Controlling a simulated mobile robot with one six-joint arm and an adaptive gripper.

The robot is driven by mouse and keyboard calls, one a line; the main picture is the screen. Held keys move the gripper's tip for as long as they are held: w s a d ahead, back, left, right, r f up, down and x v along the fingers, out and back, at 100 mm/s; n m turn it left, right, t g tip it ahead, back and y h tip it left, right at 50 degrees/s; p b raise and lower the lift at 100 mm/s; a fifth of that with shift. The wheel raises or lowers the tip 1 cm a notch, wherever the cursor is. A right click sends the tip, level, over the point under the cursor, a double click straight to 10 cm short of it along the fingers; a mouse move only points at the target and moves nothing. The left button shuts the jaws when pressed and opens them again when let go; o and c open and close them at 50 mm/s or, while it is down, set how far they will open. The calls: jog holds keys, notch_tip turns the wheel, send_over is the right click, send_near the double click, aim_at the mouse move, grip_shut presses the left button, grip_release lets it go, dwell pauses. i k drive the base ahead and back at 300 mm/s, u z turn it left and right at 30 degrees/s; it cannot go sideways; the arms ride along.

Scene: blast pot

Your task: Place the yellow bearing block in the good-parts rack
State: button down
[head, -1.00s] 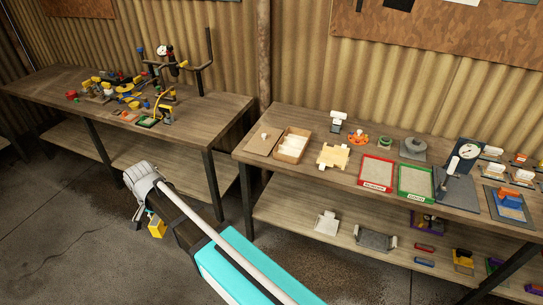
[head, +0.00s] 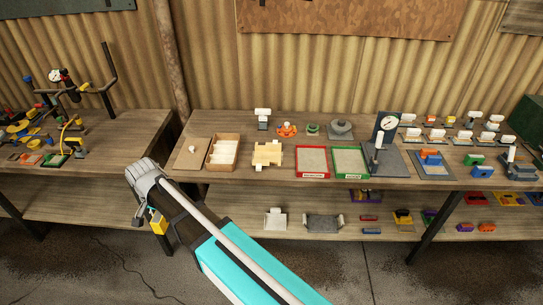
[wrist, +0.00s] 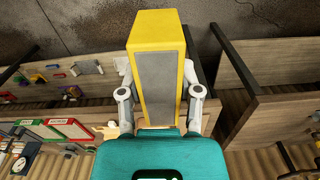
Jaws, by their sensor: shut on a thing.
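The yellow bearing block (wrist: 158,65), with a grey face, is held between the two fingers of my gripper (wrist: 158,85) in the wrist view. In the head view the block (head: 157,223) shows at the end of my arm, in front of the bench and below its top. The green-rimmed tray (head: 368,165) on the right bench has a small front label, too small to read surely; it looks like the good-parts rack. It appears empty. My gripper is well to its left and apart from it.
A red-rimmed tray (head: 313,175) stands left of the green one. A dial gauge stand (head: 387,140) is close on its right. A wooden box (head: 222,168) and a cream fixture (head: 267,155) are farther left. The lower shelf (head: 340,212) holds several parts.

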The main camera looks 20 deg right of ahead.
aim_at(351, 162)
jog(key=i, duration=0.15)
jog(key=z, duration=1.7)
jog(key=k, duration=0.65)
jog(key=z, duration=0.3)
jog(key=i, duration=1.5)
jog(key=u, duration=0.1)
